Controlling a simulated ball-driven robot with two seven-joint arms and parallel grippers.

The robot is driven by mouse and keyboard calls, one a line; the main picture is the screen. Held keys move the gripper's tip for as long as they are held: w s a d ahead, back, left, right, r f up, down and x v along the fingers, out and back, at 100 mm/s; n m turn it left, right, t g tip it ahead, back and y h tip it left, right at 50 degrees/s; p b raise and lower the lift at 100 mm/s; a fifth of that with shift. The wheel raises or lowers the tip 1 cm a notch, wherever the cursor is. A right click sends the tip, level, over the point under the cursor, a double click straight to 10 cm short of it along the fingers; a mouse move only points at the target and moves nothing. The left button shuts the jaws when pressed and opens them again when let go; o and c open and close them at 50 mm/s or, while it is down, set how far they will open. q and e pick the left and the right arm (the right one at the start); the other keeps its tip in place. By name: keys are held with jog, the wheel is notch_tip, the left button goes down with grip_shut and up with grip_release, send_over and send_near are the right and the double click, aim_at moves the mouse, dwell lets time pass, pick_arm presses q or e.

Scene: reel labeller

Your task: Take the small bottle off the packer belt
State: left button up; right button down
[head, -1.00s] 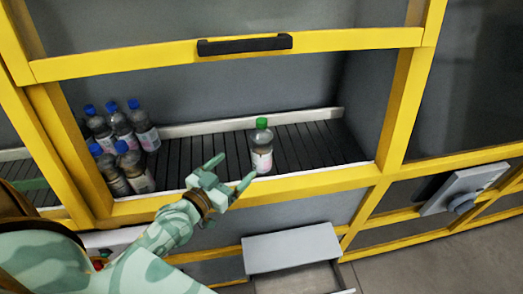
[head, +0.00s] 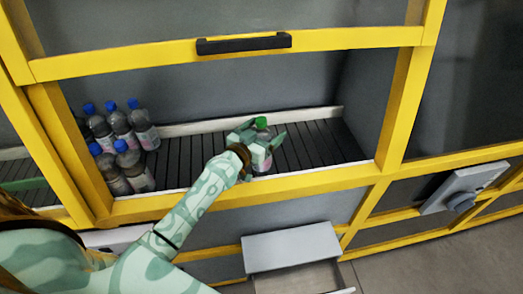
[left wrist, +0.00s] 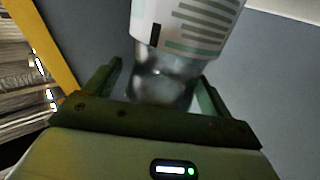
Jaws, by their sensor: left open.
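The small bottle (head: 261,157) with a green cap stands upright on the dark slatted packer belt (head: 312,143). My left gripper (head: 262,137) is open at the bottle, with one finger on each side of it in the head view. The gripper hides part of the bottle's body. In the left wrist view the bottle (left wrist: 185,50) shows a white label with printed lines and a clear lower part between the two open fingers (left wrist: 155,90). Whether the fingers touch it cannot be told. My right gripper is not in view.
Several blue-capped bottles (head: 120,140) stand grouped at the belt's left end. A yellow frame (head: 330,180) edges the opening, with a black handle (head: 244,43) on the bar above. A grey drawer (head: 290,248) juts out below. The belt's right part is clear.

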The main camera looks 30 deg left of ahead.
pick_arm(q)
jog(key=shift+w, duration=0.25)
jog(key=shift+s, duration=0.1)
jog(key=shift+c, duration=0.2)
jog(key=c, duration=1.5)
grip_shut()
jog(key=shift+r, duration=0.15)
